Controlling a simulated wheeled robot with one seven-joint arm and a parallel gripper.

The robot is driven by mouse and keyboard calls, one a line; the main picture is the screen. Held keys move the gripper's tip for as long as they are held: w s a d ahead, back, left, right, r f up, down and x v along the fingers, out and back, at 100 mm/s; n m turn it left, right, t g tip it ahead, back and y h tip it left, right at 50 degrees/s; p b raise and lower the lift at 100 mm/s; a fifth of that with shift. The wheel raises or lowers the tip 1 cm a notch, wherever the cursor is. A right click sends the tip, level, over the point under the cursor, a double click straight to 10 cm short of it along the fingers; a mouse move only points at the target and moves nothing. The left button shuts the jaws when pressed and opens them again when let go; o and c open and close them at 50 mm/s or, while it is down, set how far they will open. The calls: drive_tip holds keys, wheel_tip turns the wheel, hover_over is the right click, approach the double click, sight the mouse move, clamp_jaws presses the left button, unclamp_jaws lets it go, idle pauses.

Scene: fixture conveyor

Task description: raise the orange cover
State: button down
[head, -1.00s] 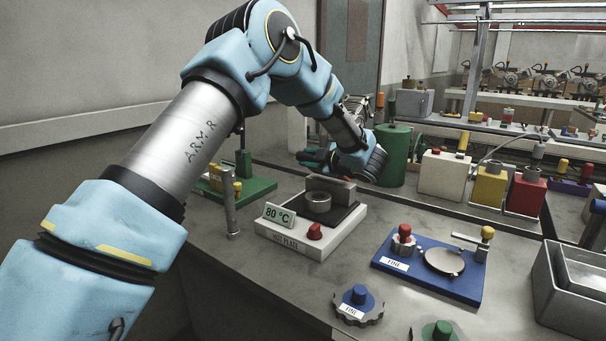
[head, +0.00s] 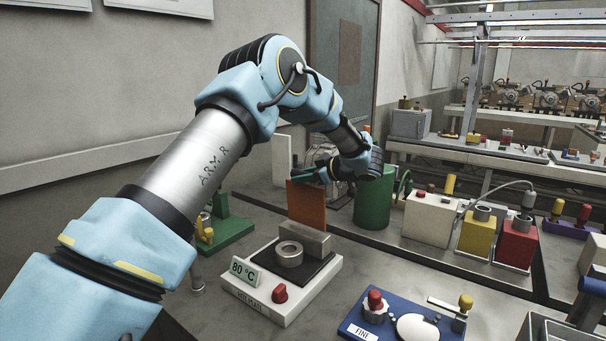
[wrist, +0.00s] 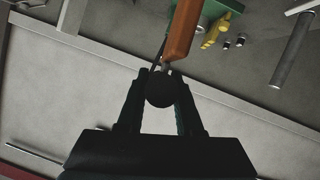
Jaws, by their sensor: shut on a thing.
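The orange cover (head: 307,205) shows in the head view as an upright flat orange panel behind the hot plate. In the wrist view it is a narrow orange strip (wrist: 182,32) at the top, seen nearly edge-on. My gripper (head: 318,173) is at the panel's top edge. In the wrist view my gripper (wrist: 160,78) is shut on a dark round knob (wrist: 160,91), which lies against the near end of the orange strip. The join between knob and cover is dark and hard to make out. The cover's lower edge is partly hidden behind the hot plate's grey block.
The hot plate (head: 253,297), with a metal ring (head: 288,254) and grey block, stands in front. A green cylinder (head: 373,203) is close on the right. A green stand (head: 222,235) is on the left. White, yellow and red boxes stand further right.

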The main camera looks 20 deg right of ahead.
drive_tip(key=shift+w+d+m+y, duration=0.3)
drive_tip(key=shift+w+d+m, duration=0.1)
drive_tip(key=shift+d, duration=0.3)
drive_tip(key=shift+f, duration=0.1)
drive_tip(key=c, duration=0.6)
unclamp_jaws()
drive_tip(key=shift+b+v, duration=2.2)
drive_tip(key=shift+v, duration=3.25)
